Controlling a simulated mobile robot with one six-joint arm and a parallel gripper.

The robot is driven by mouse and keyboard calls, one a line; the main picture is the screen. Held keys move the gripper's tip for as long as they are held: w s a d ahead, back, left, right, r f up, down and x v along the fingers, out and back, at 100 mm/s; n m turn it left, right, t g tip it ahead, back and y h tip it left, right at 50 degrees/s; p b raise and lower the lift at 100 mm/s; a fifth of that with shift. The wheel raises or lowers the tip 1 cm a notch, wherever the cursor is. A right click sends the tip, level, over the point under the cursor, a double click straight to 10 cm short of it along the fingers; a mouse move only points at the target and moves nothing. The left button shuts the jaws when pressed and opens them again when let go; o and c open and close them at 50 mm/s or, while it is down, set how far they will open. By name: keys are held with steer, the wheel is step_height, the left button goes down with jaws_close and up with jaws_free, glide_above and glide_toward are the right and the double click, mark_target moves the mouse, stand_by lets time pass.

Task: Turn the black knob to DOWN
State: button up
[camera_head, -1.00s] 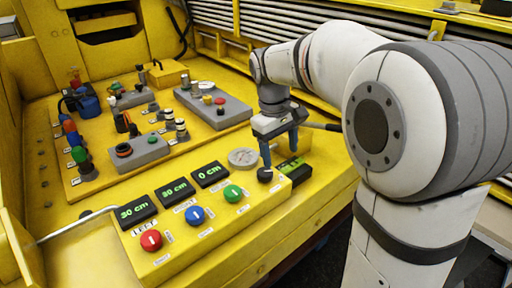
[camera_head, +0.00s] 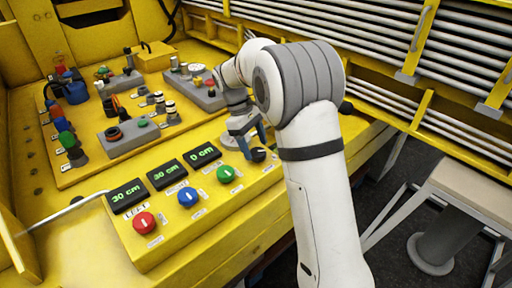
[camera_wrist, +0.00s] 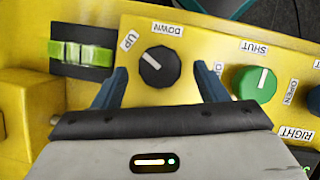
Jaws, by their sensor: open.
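The black knob (camera_wrist: 159,66) is round, on the yellow panel (camera_wrist: 185,45). Its white pointer line faces up-left in the wrist view, toward the UP label (camera_wrist: 130,40); the DOWN label (camera_wrist: 167,29) is just above the knob. My gripper (camera_wrist: 161,71) is open, its two blue fingers on either side of the knob in that view, with visible gaps. In the head view the black knob (camera_head: 258,155) is at the panel's right end, with my gripper (camera_head: 254,147) at it.
A green knob (camera_head: 226,174), a blue knob (camera_head: 188,196) and a red knob (camera_head: 144,222) sit left of the black one, below displays (camera_head: 164,174). Several switches and buttons stand on the board behind.

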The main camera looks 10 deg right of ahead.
steer(key=shift+x, duration=0.9)
steer(key=shift+r, duration=0.1)
steer(key=shift+c, duration=0.6)
steer(key=c, duration=0.9)
steer(key=shift+o, duration=0.2)
steer(key=shift+m, duration=0.3)
steer(key=m+p, duration=0.1)
steer(key=m, duration=0.1)
steer(key=m+g+y+p, duration=0.1)
steer(key=m, duration=0.1)
steer(key=shift+w+d+r+m+y, duration=0.1)
steer(key=shift+w+d+m+y, duration=0.05)
steer(key=shift+m+y, duration=0.15)
steer(key=m+y+p, duration=0.1)
steer(key=m, duration=0.2)
steer(key=shift+d, duration=0.1)
steer(key=shift+m+y, duration=0.8)
steer(key=shift+m, duration=1)
